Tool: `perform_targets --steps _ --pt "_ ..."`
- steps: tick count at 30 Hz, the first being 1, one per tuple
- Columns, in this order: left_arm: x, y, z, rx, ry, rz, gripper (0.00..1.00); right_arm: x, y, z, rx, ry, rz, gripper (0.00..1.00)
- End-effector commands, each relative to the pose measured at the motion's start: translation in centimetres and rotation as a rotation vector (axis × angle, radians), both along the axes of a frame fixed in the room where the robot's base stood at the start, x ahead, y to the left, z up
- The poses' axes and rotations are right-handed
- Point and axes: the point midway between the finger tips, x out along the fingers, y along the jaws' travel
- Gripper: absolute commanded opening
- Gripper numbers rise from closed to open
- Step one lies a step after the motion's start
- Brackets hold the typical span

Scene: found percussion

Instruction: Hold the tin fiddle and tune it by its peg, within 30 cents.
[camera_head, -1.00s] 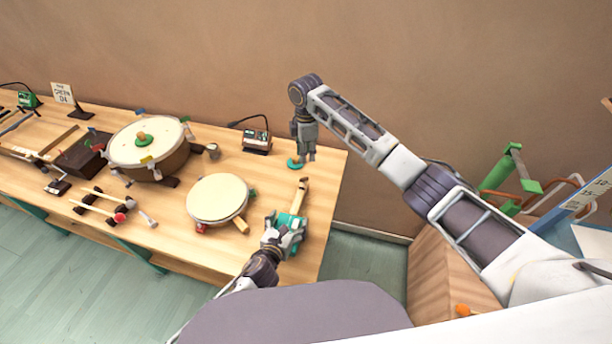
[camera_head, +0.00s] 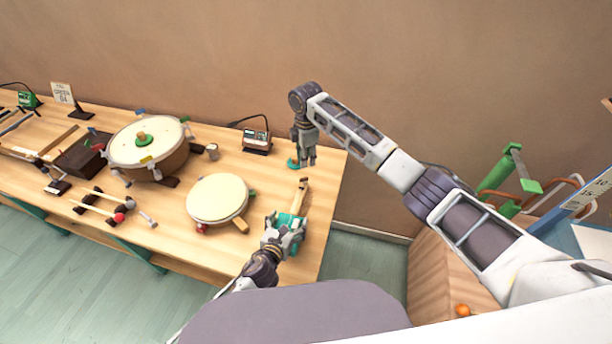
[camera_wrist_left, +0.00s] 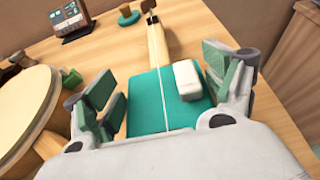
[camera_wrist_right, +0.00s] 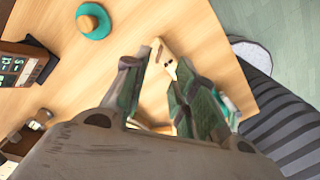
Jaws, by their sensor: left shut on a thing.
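The tin fiddle has a teal tin body (camera_wrist_left: 150,105), a pale wooden neck (camera_head: 303,192) and one thin string, and lies near the table's right end. A white block (camera_wrist_left: 187,80) sits on the body. My left gripper (camera_head: 287,232) is shut on the body, one finger on each side in the left wrist view. A small dark peg (camera_wrist_left: 148,6) shows at the neck's far end. My right gripper (camera_head: 307,160) hangs fingers-down above the table beyond the neck. In the right wrist view its fingers are apart, with the neck's end (camera_wrist_right: 163,58) showing between and beyond them.
A teal disc with a wooden knob (camera_wrist_right: 93,22) lies beside my right gripper. A tuner-like box (camera_head: 257,141) stands behind it. A flat drum (camera_head: 217,198) is left of the fiddle. A larger drum (camera_head: 130,150) and mallets (camera_head: 100,203) lie farther left.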

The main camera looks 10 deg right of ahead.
Motion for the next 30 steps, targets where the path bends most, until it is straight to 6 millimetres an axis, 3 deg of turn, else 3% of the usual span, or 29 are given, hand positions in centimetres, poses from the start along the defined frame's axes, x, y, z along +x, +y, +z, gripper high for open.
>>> perform_targets --steps 18,30 --pt "0.0 0.0 0.0 0.0 0.001 0.0 0.51 -0.1 0.0 -8.0 -0.001 0.003 0.0 0.27" --pt "0.0 0.0 0.0 0.0 0.001 0.0 0.51 0.0 0.0 -9.8 0.001 0.0 0.001 0.27"
